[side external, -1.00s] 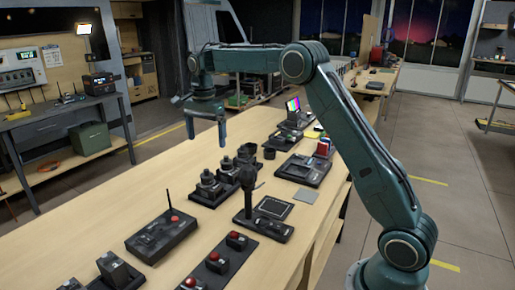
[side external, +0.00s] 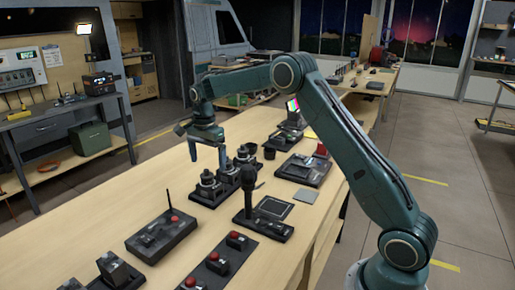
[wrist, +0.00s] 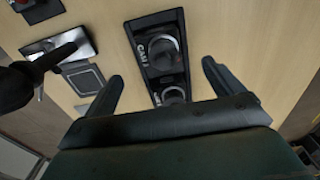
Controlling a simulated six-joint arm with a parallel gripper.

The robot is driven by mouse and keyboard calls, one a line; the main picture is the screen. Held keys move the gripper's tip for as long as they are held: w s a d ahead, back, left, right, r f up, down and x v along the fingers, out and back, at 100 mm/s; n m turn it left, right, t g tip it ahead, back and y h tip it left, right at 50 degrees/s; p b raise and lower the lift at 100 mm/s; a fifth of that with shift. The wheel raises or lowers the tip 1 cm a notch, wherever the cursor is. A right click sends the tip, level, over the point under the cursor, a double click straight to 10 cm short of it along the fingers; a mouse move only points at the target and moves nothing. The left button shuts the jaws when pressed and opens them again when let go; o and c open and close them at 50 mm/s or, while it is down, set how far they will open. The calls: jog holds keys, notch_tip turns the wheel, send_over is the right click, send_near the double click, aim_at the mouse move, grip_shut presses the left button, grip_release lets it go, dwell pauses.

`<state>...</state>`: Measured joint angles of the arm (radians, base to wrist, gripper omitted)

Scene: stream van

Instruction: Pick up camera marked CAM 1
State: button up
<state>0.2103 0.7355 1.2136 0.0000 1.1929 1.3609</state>
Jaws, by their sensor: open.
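The dark round-topped camera marked CAM 1 (wrist: 162,48) sits in a black tray (wrist: 136,40) in the wrist view, its white lettering beside it. In the side external view it appears to be the nearest camera (side external: 207,183) of the row. A second camera (wrist: 173,95) in the same tray shows lower down, partly hidden by my gripper. My gripper (wrist: 162,72) is open and empty, its fingers pointing down, above the tray. It also shows in the side external view (side external: 207,163), with CAM 1 close below.
A microphone (side external: 248,178) stands upright close to the tray's right. A black box with an antenna (side external: 160,235) and a red-button panel (side external: 218,262) lie nearer. A flat grey square (side external: 307,195) lies to the right. The tabletop left of the tray is clear.

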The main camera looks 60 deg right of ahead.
aim_at(208, 170)
jog(key=shift+f, duration=0.75)
jog(key=shift+s+a+f, duration=0.1)
jog(key=shift+a+f, duration=0.05)
jog(key=shift+f, duration=2.45)
jog(key=c, duration=1.3)
jog(key=shift+r, duration=0.1)
jog(key=shift+c, duration=0.7)
